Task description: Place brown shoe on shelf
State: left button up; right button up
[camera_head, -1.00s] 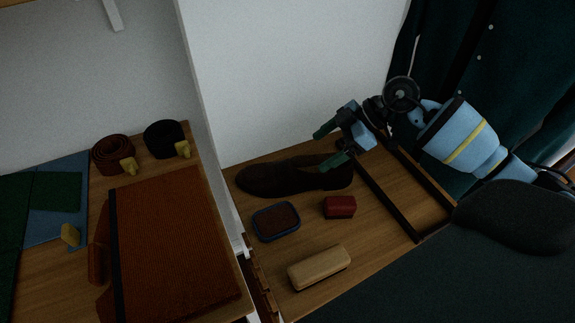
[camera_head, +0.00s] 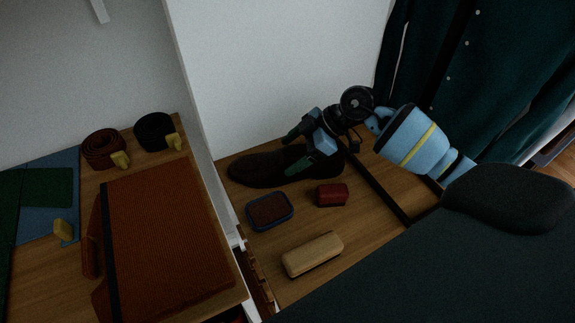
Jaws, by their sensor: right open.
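The brown shoe (camera_head: 262,168) is dark and lies on its side-to-side length on a wooden surface (camera_head: 300,222), close to the white wall. Its toe points left. My right gripper (camera_head: 305,150) is open over the right end of the shoe, with one green finger behind it and the other in front, covering part of that end. Whether the fingers touch the shoe I cannot tell. My left gripper is not in view. I cannot tell which surface is the shelf.
In front of the shoe are a blue-rimmed tin (camera_head: 269,210), a red box (camera_head: 332,194) and a tan brush-like block (camera_head: 313,254). A dark frame bar (camera_head: 382,193) is at right. An orange-brown case (camera_head: 168,245) and rolled belts (camera_head: 103,149) lie left, beyond a white divider.

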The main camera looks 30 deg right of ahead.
jog(key=shift+a, duration=0.1)
jog(key=c, duration=1.6)
notch_tip(320, 180, up, 10)
jog(key=shift+p, duration=0.6)
